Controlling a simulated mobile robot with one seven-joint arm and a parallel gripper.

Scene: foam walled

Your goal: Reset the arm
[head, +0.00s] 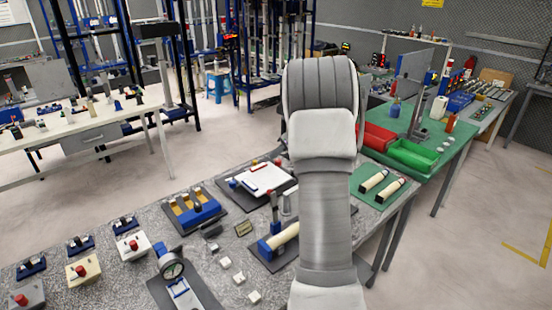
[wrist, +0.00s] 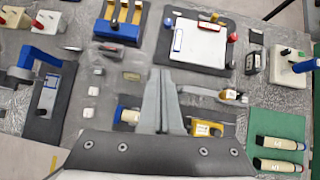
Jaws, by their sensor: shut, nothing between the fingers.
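My arm (head: 326,215) rises through the middle of the head view, in front of the grey speckled table. My gripper (wrist: 161,76) shows in the wrist view, pointing over the table, with its two grey fingers together and nothing between them. In the head view my gripper is hidden behind the arm links. In the wrist view the fingers lie over a dark mat with a cream cylinder and a yellow device (wrist: 206,129) beside them. I cannot tell how high above the table the fingertips are.
The speckled table (head: 215,250) holds a clipboard (head: 264,178), a blue block fixture (head: 200,213), a dial gauge (head: 172,266), button boxes and small white cubes. A green mat (head: 363,180) with two cylinders lies at its right.

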